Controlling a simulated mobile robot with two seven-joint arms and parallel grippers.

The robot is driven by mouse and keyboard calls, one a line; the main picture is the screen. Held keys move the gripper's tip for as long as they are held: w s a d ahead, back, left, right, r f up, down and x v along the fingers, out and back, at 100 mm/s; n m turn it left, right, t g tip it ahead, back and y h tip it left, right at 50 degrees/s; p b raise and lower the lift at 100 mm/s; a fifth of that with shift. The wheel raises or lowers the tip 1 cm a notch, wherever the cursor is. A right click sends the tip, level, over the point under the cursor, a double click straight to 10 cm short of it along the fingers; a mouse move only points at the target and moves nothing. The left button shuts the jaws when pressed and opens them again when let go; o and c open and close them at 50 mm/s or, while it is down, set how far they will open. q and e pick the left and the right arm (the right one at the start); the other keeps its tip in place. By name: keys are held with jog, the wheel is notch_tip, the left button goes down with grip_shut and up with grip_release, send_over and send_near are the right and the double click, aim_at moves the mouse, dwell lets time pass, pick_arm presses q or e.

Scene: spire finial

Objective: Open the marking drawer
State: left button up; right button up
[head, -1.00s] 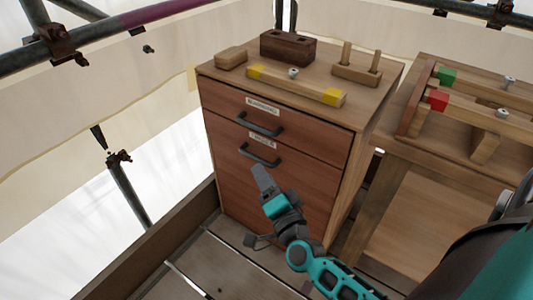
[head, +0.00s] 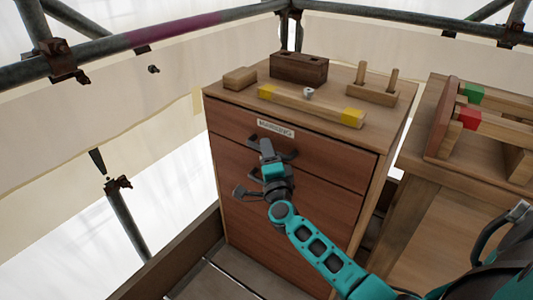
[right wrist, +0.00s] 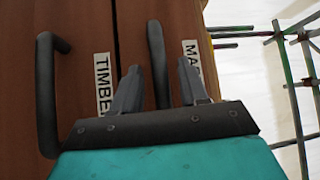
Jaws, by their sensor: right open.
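The marking drawer (head: 330,165) is the upper drawer of a wooden cabinet and looks shut. Its white label (head: 275,128) sits above a dark bar handle (head: 287,155). My right gripper (head: 265,147) is open at this handle. In the right wrist view, the marking drawer's handle (right wrist: 156,50) runs between the two spread fingers (right wrist: 160,85); whether they touch it I cannot tell. The lower drawer's label (right wrist: 103,85), starting "TIMBE", and its handle (right wrist: 45,95) lie to the left there. My left gripper is not in view.
On the cabinet top (head: 232,95) lie a yellow-ended bar (head: 325,103), a dark block (head: 298,67), a small wooden block (head: 240,78) and a pegged block (head: 372,93). A workbench (head: 415,160) stands at the right. Scaffold poles (head: 180,35) and sheeting surround the place.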

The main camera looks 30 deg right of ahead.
jog(key=shift+w+d+r, duration=0.1)
jog(key=shift+w+d, duration=0.1)
jog(key=shift+w, duration=0.4)
grip_shut()
